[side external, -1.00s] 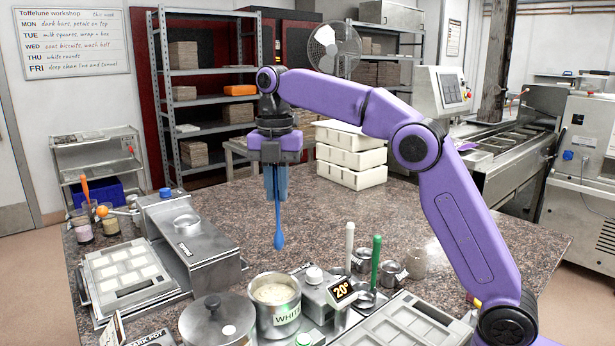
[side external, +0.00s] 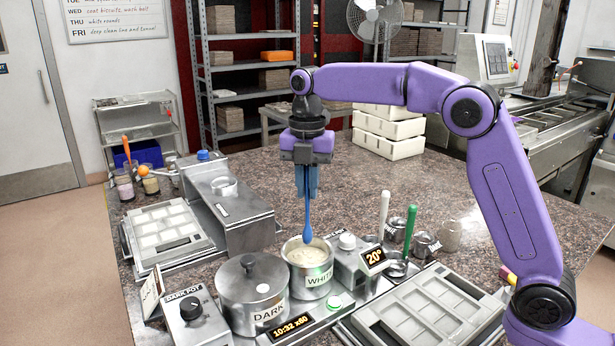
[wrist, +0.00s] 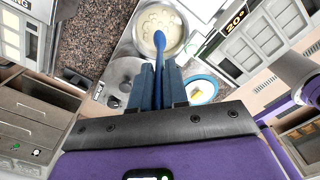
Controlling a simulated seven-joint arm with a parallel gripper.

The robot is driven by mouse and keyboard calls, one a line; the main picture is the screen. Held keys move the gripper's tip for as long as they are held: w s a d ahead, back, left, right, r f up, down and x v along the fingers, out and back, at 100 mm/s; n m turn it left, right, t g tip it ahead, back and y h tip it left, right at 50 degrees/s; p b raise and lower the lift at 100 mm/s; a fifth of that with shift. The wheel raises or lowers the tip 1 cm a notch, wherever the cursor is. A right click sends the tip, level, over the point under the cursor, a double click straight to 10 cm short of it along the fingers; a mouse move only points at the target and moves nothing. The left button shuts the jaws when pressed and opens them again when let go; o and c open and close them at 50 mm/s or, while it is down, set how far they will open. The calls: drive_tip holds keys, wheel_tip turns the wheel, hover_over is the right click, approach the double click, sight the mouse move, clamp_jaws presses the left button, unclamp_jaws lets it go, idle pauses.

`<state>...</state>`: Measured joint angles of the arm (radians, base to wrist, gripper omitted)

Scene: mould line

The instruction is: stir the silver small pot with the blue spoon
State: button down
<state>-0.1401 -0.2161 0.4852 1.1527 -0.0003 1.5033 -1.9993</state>
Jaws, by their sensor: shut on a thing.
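The silver small pot (side external: 296,276) stands open on the table, with a "WHITE" label and pale creamy contents. My gripper (side external: 307,190) is above it, shut on the blue spoon (side external: 307,222), which hangs upright with its bowl down. The spoon's bowl is at the pot's opening in the side view and appears whole; I cannot tell whether it touches the contents. In the wrist view the spoon (wrist: 159,45) overlaps the pot's (wrist: 139,32) pale contents, between the fingers (wrist: 158,85).
A larger lidded pot (side external: 252,297) marked "DARK" stands close beside the small pot. A unit reading 20° (side external: 362,262) stands on its other side. A white-handled (side external: 384,215) and a green-handled utensil (side external: 410,230) stand nearby. Moulds flank the pots.

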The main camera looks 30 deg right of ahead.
sight(309, 228)
drive_tip(key=shift+f, duration=4.7)
drive_tip(key=shift+d, duration=0.15)
